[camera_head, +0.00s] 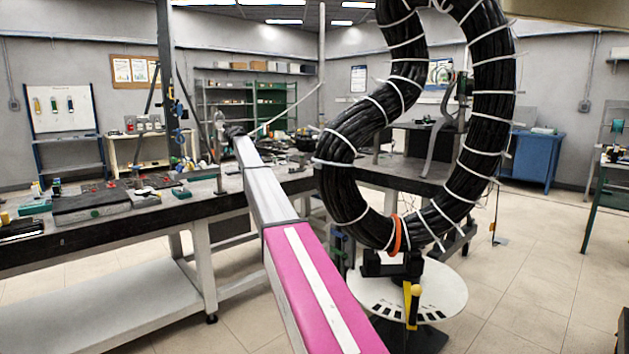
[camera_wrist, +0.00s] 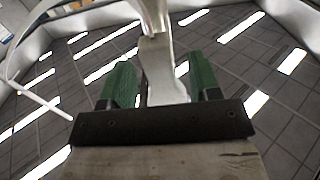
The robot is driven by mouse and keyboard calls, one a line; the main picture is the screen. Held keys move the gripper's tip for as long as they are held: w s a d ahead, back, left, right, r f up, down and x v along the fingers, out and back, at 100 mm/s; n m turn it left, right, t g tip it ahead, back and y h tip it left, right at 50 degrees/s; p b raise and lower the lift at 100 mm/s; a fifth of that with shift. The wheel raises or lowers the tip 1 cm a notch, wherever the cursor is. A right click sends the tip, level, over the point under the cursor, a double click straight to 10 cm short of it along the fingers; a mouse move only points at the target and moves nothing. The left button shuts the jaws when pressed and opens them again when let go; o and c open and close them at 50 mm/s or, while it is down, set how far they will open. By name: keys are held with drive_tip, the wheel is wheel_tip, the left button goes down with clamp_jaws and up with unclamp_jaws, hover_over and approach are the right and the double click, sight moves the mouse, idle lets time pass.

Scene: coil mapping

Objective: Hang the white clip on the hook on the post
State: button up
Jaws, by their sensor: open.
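My gripper (camera_wrist: 162,84) has two green fingers that stand apart in the wrist view. A pale, metallic, hook-shaped piece (camera_wrist: 157,62) rises between them, with a gap to the left finger; I cannot tell whether it is the white clip or the hook. In the head view my pink and white arm reaches over the workbench, and my gripper (camera_head: 234,131) is small and dark at its far end. A slim upright silver piece (camera_head: 220,128) stands just left of it. A tall grey post (camera_head: 165,70) stands further left. The clip cannot be made out clearly in the head view.
A large loop of black cable bundle (camera_head: 345,150), bound with white ties, hangs right of my arm above a round white plate (camera_head: 440,292). Tools and parts crowd the workbench (camera_head: 105,235). A thin white strand (camera_wrist: 38,98) curves along the left of the wrist view.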

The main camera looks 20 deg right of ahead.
drive_tip(key=v, duration=1.1)
drive_tip(key=s+a+f+g, duration=0.1)
drive_tip(key=s+f+g, duration=0.2)
drive_tip(key=s+f, duration=0.85)
drive_tip(key=s+a+f+g+h, duration=0.1)
drive_tip(key=s+a+f+g, duration=0.15)
drive_tip(key=s+f, duration=0.9)
drive_tip(key=s+f+g, duration=0.4)
drive_tip(key=s+f, duration=0.3)
drive_tip(key=f, duration=1)
drive_tip(key=s+d+f+m+g+h, duration=0.1)
drive_tip(key=s+f, duration=0.5)
drive_tip(key=s, duration=0.6)
drive_tip(key=s+d+f+m+g+h, duration=0.1)
drive_tip(key=s+f+g, duration=0.3)
drive_tip(key=s, duration=0.8)
drive_tip(key=s+d+f+m+g+h, duration=0.2)
drive_tip(key=s+f, duration=0.6)
drive_tip(key=s, duration=0.4)
drive_tip(key=shift+s+d+h, duration=0.15)
drive_tip(key=shift+s+h, duration=0.2)
drive_tip(key=shift+h, duration=0.25)
drive_tip(key=shift+g, duration=0.25)
